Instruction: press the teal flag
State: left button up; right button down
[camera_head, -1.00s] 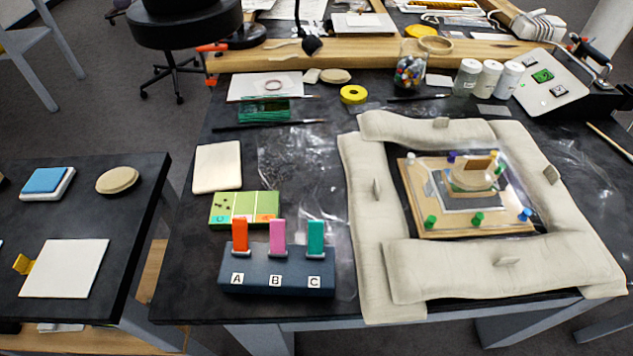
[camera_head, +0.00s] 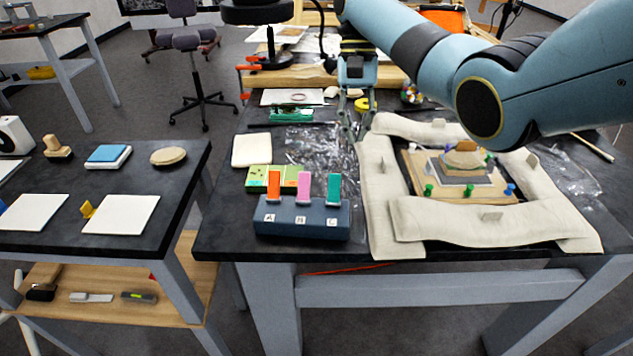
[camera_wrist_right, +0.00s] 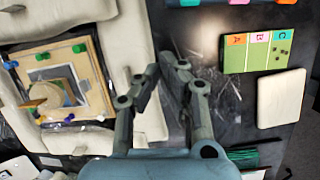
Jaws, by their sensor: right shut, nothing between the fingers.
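The teal flag (camera_head: 334,188) stands upright at the right end of a dark blue block (camera_head: 300,222), above the letter C. A pink flag (camera_head: 304,187) and an orange flag (camera_head: 274,184) stand left of it. In the right wrist view only a tip of the teal flag (camera_wrist_right: 190,3) shows at the top edge. My right gripper (camera_head: 352,136) is shut and empty, pointing down behind and above the block, well apart from the flag. Its fingers (camera_wrist_right: 163,72) also show in the wrist view. My left gripper is out of view.
Beige padded cushions (camera_head: 380,210) frame a wooden board (camera_head: 410,172) with pins, right of the block. A green card (camera_head: 258,178) and a cream pad (camera_head: 252,150) lie behind it. My right arm crosses the upper right. The table in front of the block is bare.

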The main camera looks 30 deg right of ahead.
aim_at(334, 189)
jog(key=a+f, duration=0.1)
jog(key=f, duration=0.1)
jog(key=a+f, duration=0.1)
jog(key=f, duration=0.2)
jog(key=a+f, duration=0.1)
jog(key=f, duration=0.1)
jog(key=shift+w+a+f+b, duration=0.2)
jog(key=shift+w+b, duration=0.1)
jog(key=shift+w, duration=0.1)
jog(key=shift+s+a+n+y+p, duration=0.15)
jog(key=shift+s+n+y+p, duration=0.15)
jog(key=shift+p, duration=0.1)
jog(key=shift+s+a+r+p, duration=0.55)
jog(key=shift+s+r+p, duration=0.15)
jog(key=shift+s+a+r, duration=0.2)
jog(key=shift+s+a, duration=0.05)
jog(key=shift+s, duration=0.1)
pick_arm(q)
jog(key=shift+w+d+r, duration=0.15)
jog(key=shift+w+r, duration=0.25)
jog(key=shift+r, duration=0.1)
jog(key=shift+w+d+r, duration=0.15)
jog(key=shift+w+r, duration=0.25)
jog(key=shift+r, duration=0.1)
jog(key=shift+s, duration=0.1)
pick_arm(e)
jog(key=shift+t, duration=0.3)
